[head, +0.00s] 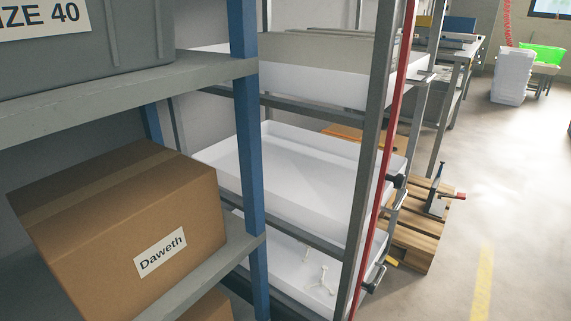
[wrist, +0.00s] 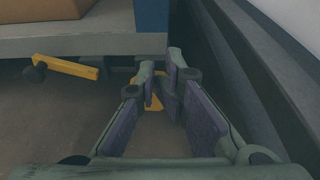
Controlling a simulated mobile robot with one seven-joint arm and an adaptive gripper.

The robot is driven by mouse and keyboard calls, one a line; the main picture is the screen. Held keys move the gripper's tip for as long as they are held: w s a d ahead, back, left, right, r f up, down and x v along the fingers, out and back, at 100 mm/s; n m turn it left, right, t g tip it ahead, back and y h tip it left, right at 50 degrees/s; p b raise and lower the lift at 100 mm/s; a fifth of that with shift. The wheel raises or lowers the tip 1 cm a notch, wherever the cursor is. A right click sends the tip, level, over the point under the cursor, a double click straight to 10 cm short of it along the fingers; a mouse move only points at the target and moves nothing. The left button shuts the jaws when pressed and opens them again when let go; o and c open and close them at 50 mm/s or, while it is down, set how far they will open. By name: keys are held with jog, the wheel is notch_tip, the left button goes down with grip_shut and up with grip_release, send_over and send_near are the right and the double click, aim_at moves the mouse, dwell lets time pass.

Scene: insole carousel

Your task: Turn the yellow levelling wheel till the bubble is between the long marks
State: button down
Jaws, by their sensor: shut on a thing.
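My gripper (wrist: 161,86) shows in the wrist view, its two fingers reaching forward beneath a grey shelf edge. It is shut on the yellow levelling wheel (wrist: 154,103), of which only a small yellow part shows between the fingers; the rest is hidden. The bubble and its long marks are not visible in either view. My gripper is not visible in the head view.
A yellow lever (wrist: 65,66) with a dark knob sticks out left of the fingers, under the shelf (wrist: 90,46). Dark rails (wrist: 235,75) run close on the right. In the head view, a cardboard box (head: 120,215) sits on the rack, beside white trays (head: 290,175).

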jog(key=shift+w+a+r, duration=0.1)
jog(key=shift+a+r, duration=0.15)
jog(key=shift+d+r+p, duration=0.1)
jog(key=shift+r+p, duration=0.3)
jog(key=shift+p, duration=0.15)
jog(key=s+d+p, duration=0.1)
jog(key=s+d, duration=0.2)
jog(key=d, duration=0.2)
jog(key=shift+s+d+f+p, duration=0.15)
jog(key=shift+s+f+p, duration=0.1)
jog(key=shift+p, duration=0.1)
